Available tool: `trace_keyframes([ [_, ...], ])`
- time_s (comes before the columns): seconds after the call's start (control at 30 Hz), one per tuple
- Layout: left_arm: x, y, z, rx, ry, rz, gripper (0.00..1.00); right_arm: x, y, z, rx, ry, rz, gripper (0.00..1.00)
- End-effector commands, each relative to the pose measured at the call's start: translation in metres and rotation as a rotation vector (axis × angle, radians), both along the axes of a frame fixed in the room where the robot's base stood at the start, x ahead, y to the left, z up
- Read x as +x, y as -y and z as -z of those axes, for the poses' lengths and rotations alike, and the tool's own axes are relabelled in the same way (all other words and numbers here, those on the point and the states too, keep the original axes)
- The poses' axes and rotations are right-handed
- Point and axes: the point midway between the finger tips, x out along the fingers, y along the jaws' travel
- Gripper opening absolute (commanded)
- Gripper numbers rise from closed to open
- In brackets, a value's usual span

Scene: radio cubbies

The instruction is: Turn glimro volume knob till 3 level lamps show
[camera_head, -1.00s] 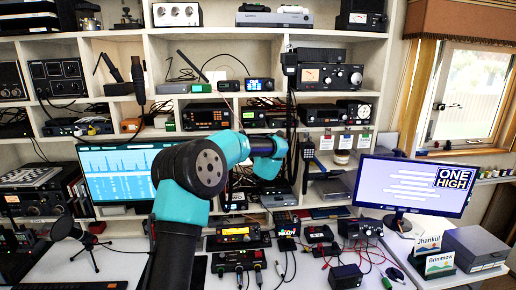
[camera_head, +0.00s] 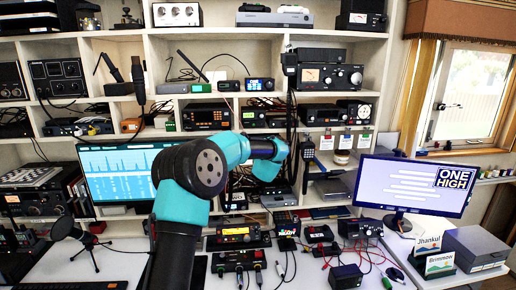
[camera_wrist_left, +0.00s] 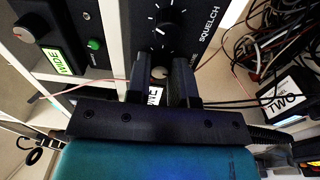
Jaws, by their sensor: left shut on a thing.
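In the left wrist view, my left gripper (camera_wrist_left: 167,78) is shut on a small pale-capped knob (camera_wrist_left: 159,72), low on a dark radio front (camera_wrist_left: 150,42). A larger black knob (camera_wrist_left: 165,29) with a ring of white marks sits above it, beside the word SQUELCH. A white tag (camera_wrist_left: 154,95) shows partly by the fingers. I cannot read the name glimro, and I see no level lamps clearly. In the head view my left arm reaches to the middle shelves; its fingertips are too hard to make out. My right gripper is not in view.
A neighbouring unit (camera_wrist_left: 62,48) has a silver knob, a green button and a green WIDE label. Loose black cables (camera_wrist_left: 275,45) hang to the right. On the desk stand a monitor (camera_head: 415,187) and several small radios. Shelves crowd the arm.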

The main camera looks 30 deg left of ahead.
Motion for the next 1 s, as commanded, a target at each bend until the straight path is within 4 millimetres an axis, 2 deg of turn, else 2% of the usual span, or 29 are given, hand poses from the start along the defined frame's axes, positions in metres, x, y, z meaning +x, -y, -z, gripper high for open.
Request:
trace_keyframes([
  [0.57,-0.0001,0.0002,0.0001,0.044,-0.034,0.001,0.00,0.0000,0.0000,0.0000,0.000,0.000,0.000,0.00],
  [0.6,-0.0001,0.0002,0.0001,0.044,-0.034,0.001,0.23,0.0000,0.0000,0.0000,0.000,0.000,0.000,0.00],
  [0.7,0.0000,0.0001,0.0000,0.044,-0.034,0.001,0.32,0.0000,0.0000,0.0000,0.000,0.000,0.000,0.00],
  [1.0,-0.0012,0.0012,0.0000,0.043,-0.033,0.001,0.32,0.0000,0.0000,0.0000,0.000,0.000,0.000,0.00],
])
